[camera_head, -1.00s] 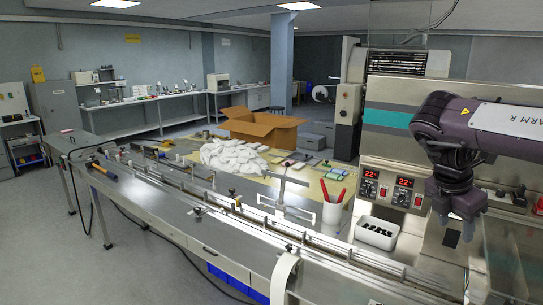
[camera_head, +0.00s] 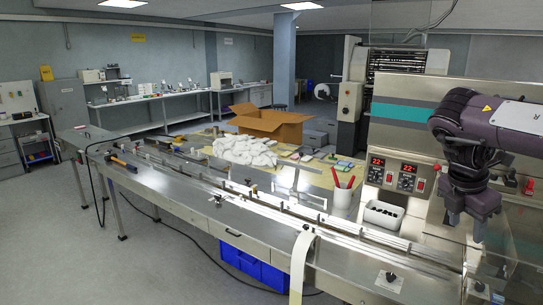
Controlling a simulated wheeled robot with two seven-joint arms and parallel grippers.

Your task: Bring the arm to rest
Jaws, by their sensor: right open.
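My right arm (camera_head: 482,128) comes in from the right edge in the head view, in front of the wrapper's control panel. Its gripper (camera_head: 467,226) points down and is open, with nothing seen between the fingers. It hangs to the right of the white bin (camera_head: 383,216) of dark items and touches nothing that I can make out. My left arm and left gripper are not in view.
The flow wrapper's long metal infeed table (camera_head: 200,199) runs from front right to back left. Blue crates (camera_head: 255,268) sit underneath.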

